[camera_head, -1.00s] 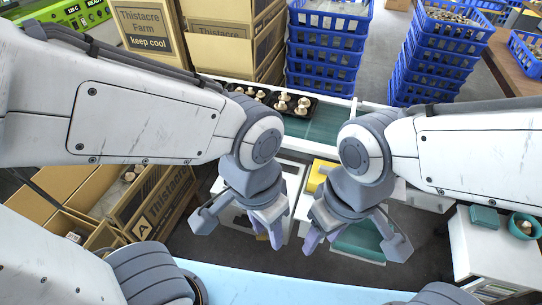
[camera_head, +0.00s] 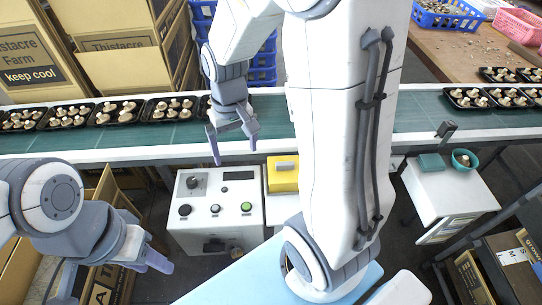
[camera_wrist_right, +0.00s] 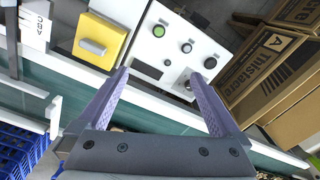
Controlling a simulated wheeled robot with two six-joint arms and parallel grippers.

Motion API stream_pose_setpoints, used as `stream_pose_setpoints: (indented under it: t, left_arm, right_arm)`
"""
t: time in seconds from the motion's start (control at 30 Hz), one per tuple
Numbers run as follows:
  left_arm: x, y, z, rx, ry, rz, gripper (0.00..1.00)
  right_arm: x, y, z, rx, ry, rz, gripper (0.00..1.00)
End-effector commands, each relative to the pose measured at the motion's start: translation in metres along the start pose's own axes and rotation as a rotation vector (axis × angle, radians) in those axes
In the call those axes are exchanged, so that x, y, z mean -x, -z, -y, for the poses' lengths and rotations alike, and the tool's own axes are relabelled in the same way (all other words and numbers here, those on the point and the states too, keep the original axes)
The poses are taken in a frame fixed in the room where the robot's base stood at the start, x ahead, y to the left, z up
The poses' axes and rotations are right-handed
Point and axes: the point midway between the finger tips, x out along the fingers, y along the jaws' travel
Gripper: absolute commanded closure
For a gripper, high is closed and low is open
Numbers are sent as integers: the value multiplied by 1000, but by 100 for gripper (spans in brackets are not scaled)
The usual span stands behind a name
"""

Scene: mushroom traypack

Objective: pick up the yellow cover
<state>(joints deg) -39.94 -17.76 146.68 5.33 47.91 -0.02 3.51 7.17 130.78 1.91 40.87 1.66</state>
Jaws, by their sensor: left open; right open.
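The yellow cover (camera_head: 284,183) is a box-like piece with a grey handle on top. It sits just in front of the conveyor, right of the white control box (camera_head: 215,237). It also shows upper left in the right wrist view (camera_wrist_right: 92,55). My right gripper (camera_head: 233,147) is open and empty over the conveyor's front edge, left of and apart from the cover. In the wrist view its fingers (camera_wrist_right: 160,78) spread with nothing between them. My left gripper (camera_head: 108,280) is open and empty at lower left, away from the cover.
Black trays of mushrooms (camera_head: 118,112) line the green conveyor belt (camera_head: 420,118) on the left. Cardboard boxes (camera_head: 135,60) and blue crates (camera_head: 262,62) stand behind it. A white side table (camera_head: 450,192) holds a teal bowl (camera_head: 465,158). My right arm crosses the middle.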

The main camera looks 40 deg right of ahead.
Motion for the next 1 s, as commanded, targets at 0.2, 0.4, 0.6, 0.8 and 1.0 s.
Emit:
stream_pose_setpoints:
  t: [0.2, 0.4, 0.6, 0.8, 1.0]
  left_arm:
    - [-8, 0, 1, 0, 0, 0, 57]
    - [-10, -1, 1, 0, 0, 0, 57]
    - [-12, -1, 1, 0, 0, 0, 57]
    - [-13, -1, 1, 0, 0, 0, 57]
    - [-11, -1, 1, 0, 0, 0, 57]
  right_arm:
    - [-40, 25, -113, -318, -20, 14, 0]
    - [-56, 23, -157, -428, -26, 16, 0]
    - [-86, 21, -161, -436, -26, 19, 0]
    - [-106, 22, -162, -435, -27, 16, 0]
    - [-128, 18, -160, -435, -26, 20, 0]
